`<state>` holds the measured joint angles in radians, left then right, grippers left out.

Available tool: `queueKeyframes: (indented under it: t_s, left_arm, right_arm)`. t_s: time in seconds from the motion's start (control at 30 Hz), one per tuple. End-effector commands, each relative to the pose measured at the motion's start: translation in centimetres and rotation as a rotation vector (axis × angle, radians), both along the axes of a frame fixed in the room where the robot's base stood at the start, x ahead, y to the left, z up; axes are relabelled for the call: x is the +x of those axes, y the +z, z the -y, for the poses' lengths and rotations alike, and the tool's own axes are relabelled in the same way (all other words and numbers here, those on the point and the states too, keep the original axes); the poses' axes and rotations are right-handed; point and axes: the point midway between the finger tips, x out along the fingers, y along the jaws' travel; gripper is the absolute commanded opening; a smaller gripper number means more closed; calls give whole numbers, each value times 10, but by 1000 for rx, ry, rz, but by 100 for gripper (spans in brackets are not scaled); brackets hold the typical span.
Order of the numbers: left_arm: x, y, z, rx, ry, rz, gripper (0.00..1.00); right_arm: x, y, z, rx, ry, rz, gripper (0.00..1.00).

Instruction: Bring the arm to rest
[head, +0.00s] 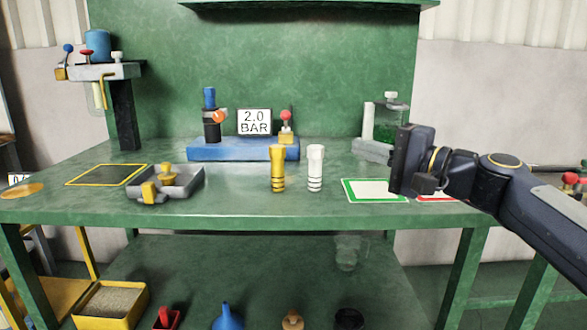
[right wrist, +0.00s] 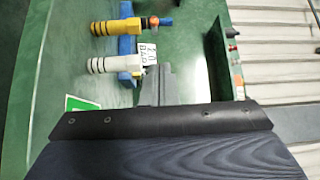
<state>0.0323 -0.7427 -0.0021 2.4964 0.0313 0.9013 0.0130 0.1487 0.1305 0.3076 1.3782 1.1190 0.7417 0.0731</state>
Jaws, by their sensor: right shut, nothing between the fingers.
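My right arm comes in from the right in the head view. Its gripper (head: 408,160) is shut and empty, held above the right part of the green workbench (head: 230,210), over the green-edged and red-edged white mats. In the right wrist view the dark gripper body (right wrist: 160,125) fills the lower part, and nothing is seen held in it. A yellow cylinder (head: 277,168) and a white cylinder (head: 315,168) stand upright on the bench, left of the gripper and apart from it. My left gripper is not in view.
A blue base (head: 230,150) with a "2.0 BAR" sign (head: 254,121) stands at the back. A grey tray (head: 190,188) holds yellow parts at left. The green-edged mat (head: 374,190) lies bare in its middle. A grey fixture (head: 372,150) stands behind the gripper.

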Motion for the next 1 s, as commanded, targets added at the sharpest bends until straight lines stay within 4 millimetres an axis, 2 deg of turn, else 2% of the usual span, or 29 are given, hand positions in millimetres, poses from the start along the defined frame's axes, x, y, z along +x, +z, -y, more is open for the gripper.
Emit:
queueKeyframes:
  t_s: [0.37,0.57,0.77,0.9,1.0]
  left_arm:
    - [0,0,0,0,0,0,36]
    - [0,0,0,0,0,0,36]
    - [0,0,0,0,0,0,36]
    - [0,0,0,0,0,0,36]
    - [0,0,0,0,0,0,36]
  right_arm:
    - [-43,-46,0,-216,-3,-21,0]
    - [-83,-90,6,-394,-3,-44,0]
    - [-142,-156,24,-631,5,-90,0]
    - [-197,-218,43,-824,27,-137,0]
    - [-231,-255,54,-932,48,-168,0]
